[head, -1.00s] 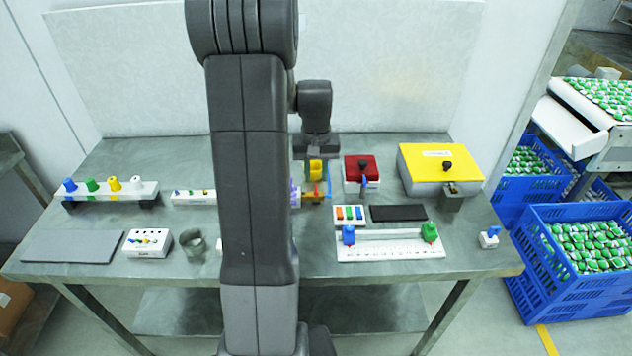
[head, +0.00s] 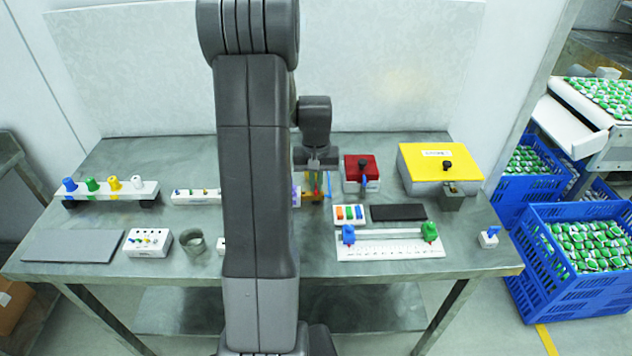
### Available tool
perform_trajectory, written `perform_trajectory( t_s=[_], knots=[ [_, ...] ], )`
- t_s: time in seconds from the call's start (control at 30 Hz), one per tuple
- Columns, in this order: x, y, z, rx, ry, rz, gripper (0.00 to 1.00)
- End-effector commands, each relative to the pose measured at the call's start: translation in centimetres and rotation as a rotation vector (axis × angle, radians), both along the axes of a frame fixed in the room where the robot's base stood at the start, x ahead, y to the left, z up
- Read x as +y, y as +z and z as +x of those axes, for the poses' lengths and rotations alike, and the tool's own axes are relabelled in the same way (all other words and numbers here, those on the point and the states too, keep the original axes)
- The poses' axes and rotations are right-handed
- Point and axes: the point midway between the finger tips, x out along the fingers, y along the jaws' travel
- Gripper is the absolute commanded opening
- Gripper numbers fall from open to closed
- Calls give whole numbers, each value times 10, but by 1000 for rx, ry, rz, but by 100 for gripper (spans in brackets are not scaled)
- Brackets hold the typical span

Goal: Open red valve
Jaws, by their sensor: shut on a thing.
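My gripper (head: 317,190) points down at the valve assembly near the middle of the table, just right of my arm. It is shut on the red valve (head: 318,181), a small red handle that shows only as a sliver between the fingers. A thin blue part (head: 329,187) stands just right of the fingers. Brass-coloured piping (head: 309,197) shows below. My arm and gripper hide much of the assembly, so I cannot tell the handle's angle.
A red-lidded box (head: 361,168) and a yellow-lidded box (head: 440,165) stand to the right. A white tray of coloured pieces (head: 350,223), a black pad (head: 398,212) and a white slider rail (head: 390,252) lie in front. Coloured knobs on a rack (head: 110,188) stand left.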

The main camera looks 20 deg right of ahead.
Motion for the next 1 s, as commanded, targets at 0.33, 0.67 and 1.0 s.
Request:
perform_trajectory(
  t_s=[0.33, 0.67, 1.0],
  knots=[
    [-1, 0, 0, -1, -122, 0, 0],
    [-2, 0, 0, -2, -393, -1, 0],
    [-3, 1, -1, -3, -643, -1, 0]
  ],
)
